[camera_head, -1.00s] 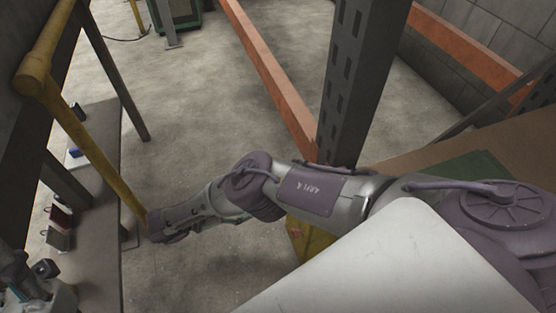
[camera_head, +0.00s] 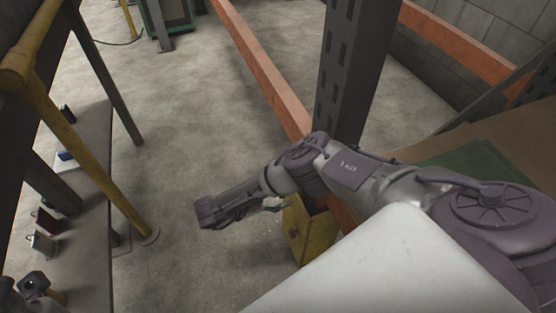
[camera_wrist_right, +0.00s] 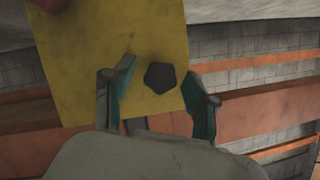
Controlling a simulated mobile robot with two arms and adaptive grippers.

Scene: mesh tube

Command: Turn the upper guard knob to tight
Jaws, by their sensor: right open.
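A dark five-sided knob (camera_wrist_right: 160,77) sits on a yellow guard panel (camera_wrist_right: 85,60) in the right wrist view. My right gripper (camera_wrist_right: 161,70) is open, with one teal-lined finger on each side of the knob in the picture. The knob lies between the fingers without visible contact; its depth cannot be told. In the head view the yellow guard (camera_head: 318,238) stands at the foot of the grey post, and my right gripper (camera_head: 273,204) is at its left. The knob does not show there. My left gripper is not in view.
A grey perforated post (camera_head: 350,75) and an orange rail (camera_head: 262,70) stand beside my right arm. A yellow pipe frame (camera_head: 85,165) and a grey bench (camera_head: 90,230) with small items are at the left. Bare floor (camera_head: 180,150) lies between. A red thing (camera_wrist_right: 48,4) shows at the wrist view's top left.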

